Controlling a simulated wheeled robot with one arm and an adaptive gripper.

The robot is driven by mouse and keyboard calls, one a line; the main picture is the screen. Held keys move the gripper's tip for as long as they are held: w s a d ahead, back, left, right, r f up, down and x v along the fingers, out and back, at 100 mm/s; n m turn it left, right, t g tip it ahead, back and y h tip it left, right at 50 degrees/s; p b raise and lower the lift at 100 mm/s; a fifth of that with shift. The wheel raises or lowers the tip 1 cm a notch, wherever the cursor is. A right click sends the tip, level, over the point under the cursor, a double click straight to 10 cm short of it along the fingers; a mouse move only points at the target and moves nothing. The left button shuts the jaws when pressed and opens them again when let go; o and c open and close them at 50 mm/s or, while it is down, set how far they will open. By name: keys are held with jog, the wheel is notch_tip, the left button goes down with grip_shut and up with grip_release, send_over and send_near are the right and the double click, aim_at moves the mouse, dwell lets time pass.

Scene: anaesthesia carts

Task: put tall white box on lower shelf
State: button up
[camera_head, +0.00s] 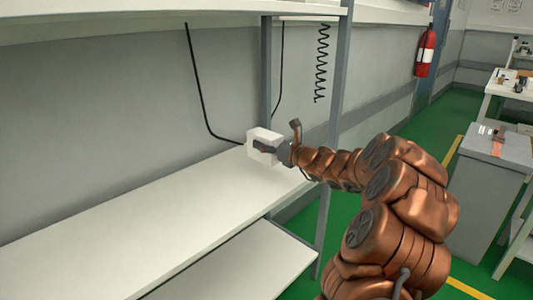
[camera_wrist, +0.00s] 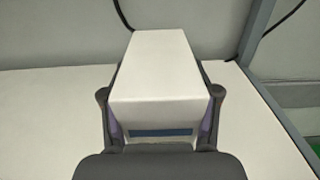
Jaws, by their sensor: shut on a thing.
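The tall white box (camera_head: 262,139) is at the end of my arm in the head view, near the right end of a long white shelf (camera_head: 150,225). My gripper (camera_head: 268,147) is shut on it, with a dark finger across its side. In the wrist view the box (camera_wrist: 160,65) lies between both fingers of my gripper (camera_wrist: 160,115), its length pointing away from the camera. A blue strip shows on its near end. The shelf surface (camera_wrist: 50,110) shows around and beneath it. I cannot tell whether the box touches the shelf.
A lower white board (camera_head: 240,265) sits below the shelf, and another shelf (camera_head: 150,8) runs overhead. A grey upright post (camera_head: 330,150) stands right of the box, close to my arm. Black cables (camera_head: 200,90) hang behind. The long shelf is bare to the left.

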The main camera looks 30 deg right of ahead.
jog(key=shift+w+d+f, duration=0.1)
jog(key=shift+w, duration=0.15)
notch_tip(320, 180, down, 4)
jog(key=shift+r+b, duration=0.2)
jog(key=shift+b, duration=0.85)
jog(key=shift+r, duration=0.15)
jog(key=o, duration=1.4)
